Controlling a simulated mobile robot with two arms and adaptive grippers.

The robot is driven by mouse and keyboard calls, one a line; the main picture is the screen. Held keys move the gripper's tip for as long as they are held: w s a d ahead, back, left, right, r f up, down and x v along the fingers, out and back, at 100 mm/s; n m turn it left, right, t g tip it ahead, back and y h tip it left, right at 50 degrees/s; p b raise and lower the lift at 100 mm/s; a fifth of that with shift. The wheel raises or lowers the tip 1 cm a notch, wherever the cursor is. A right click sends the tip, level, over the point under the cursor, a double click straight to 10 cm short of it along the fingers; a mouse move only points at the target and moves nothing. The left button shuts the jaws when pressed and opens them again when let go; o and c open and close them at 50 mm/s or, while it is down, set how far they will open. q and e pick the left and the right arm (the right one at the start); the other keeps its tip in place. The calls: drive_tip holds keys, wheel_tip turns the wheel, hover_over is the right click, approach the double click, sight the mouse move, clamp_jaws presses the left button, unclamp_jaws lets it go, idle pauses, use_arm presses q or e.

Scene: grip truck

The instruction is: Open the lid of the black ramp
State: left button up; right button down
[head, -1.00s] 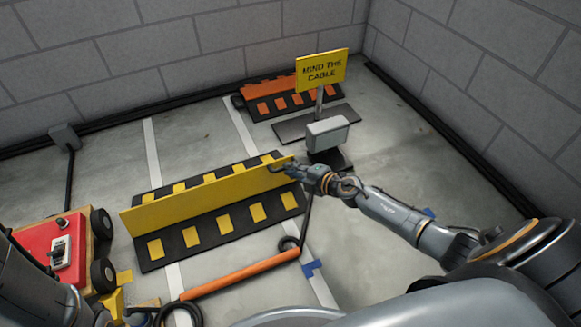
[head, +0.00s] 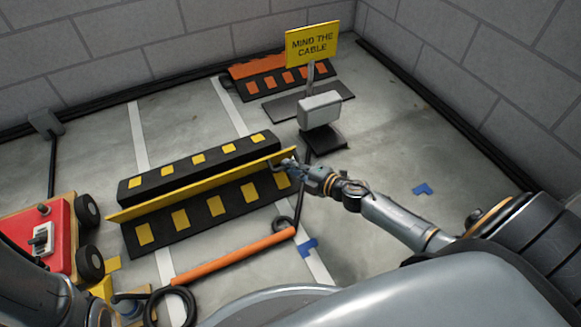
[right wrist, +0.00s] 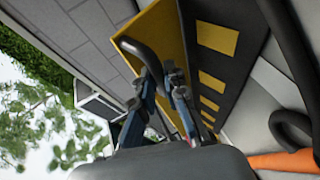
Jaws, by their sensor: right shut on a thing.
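The black ramp (head: 229,210) with yellow patches lies on the floor left of centre in the head view. Its long yellow lid (head: 200,187) stands raised along the middle, seen nearly edge-on, with the rear black half showing behind it. My right gripper (head: 290,163) is at the lid's right end, shut on the lid's dark handle. In the right wrist view, the curved black handle (right wrist: 141,55) runs to the blue fingers, beside the yellow lid (right wrist: 160,40). My left arm shows at the lower left of the head view; its gripper's fingers are not clear.
An orange bar (head: 235,257) with black cable lies in front of the ramp. A red box (head: 38,238) on a wheeled cart stands left. A yellow sign (head: 312,45) and an orange-lidded ramp (head: 285,78) are at the back. Floor to the right is mostly clear.

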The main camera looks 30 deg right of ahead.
drive_tip(key=shift+s+a+f+b, duration=0.15)
drive_tip(key=shift+s+f, duration=0.1)
drive_tip(key=shift+f, duration=0.25)
drive_tip(key=shift+s+a+f+b, duration=0.15)
drive_tip(key=shift+s+f, duration=0.1)
drive_tip(key=shift+f, duration=0.2)
drive_tip(key=shift+d, duration=0.15)
drive_tip(key=c, duration=1.4)
unclamp_jaws()
drive_tip(key=shift+f, duration=0.1)
drive_tip(key=shift+o, duration=0.2)
drive_tip(key=shift+s+d, duration=0.15)
drive_tip(key=v, duration=1.1)
drive_tip(key=shift+s+d+r, duration=0.15)
drive_tip(key=shift+s+r, duration=0.1)
drive_tip(key=shift+r, duration=0.15)
